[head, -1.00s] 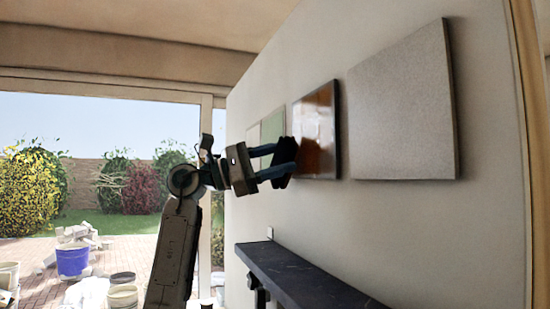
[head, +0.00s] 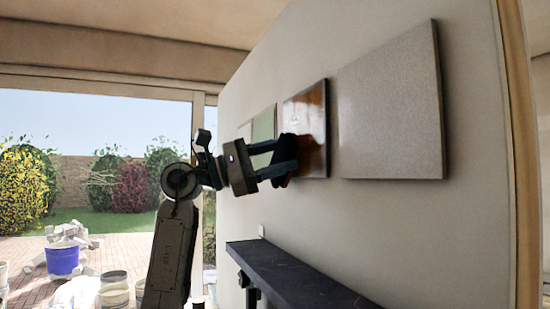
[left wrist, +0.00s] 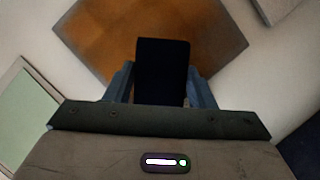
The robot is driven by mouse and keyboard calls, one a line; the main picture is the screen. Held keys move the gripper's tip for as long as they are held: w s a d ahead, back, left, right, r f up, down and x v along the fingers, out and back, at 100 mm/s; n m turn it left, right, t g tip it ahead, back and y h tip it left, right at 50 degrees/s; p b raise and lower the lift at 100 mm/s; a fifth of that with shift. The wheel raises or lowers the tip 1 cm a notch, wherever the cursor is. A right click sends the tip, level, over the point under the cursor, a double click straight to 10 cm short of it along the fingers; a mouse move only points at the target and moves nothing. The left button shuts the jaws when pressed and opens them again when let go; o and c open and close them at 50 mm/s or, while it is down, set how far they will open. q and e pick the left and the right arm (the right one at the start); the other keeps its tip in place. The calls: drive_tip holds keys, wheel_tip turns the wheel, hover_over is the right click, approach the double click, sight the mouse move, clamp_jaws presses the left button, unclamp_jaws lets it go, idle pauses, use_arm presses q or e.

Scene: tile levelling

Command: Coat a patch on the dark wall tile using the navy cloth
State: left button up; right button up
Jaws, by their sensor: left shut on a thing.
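The dark wall tile (head: 310,105) hangs on the pale wall, glossy brown-orange with a dark edge. It also shows in the left wrist view (left wrist: 215,40) as an orange-brown square. My left gripper (head: 283,158) is shut on the navy cloth (head: 288,147), a dark, nearly black bundle in front of the tile's lower left part. In the left wrist view the cloth (left wrist: 162,70) stands as a dark block between the blue-grey fingers, over the tile. Whether the cloth touches the tile cannot be told. My right gripper is out of view.
A large grey speckled tile (head: 390,105) hangs to the right of the dark tile. A pale green tile (head: 263,128) hangs to its left. A dark shelf (head: 290,275) juts from the wall below. Buckets, including a blue one (head: 62,259), stand on the paving outside.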

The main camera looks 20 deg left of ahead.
sight(272, 156)
use_arm(q)
drive_tip(key=shift+s+d, duration=1.25)
drive_tip(key=shift+d, duration=0.25)
drive_tip(key=shift+s+d+p, duration=0.3)
drive_tip(key=shift+s+d, duration=0.8)
drive_tip(key=shift+d, duration=0.15)
drive_tip(key=shift+s+d, duration=0.75)
drive_tip(key=shift+d, duration=0.15)
drive_tip(key=shift+s+d, duration=0.5)
drive_tip(key=shift+w+a, duration=0.9)
drive_tip(key=shift+a, duration=0.05)
drive_tip(key=shift+w+a+p, duration=0.45)
drive_tip(key=shift+w+a, duration=1.15)
drive_tip(key=shift+a, duration=0.2)
drive_tip(key=shift+w+a+r+p, duration=0.1)
drive_tip(key=shift+w+a+p, duration=0.55)
drive_tip(key=shift+w+a, duration=1.75)
drive_tip(key=shift+a, duration=0.35)
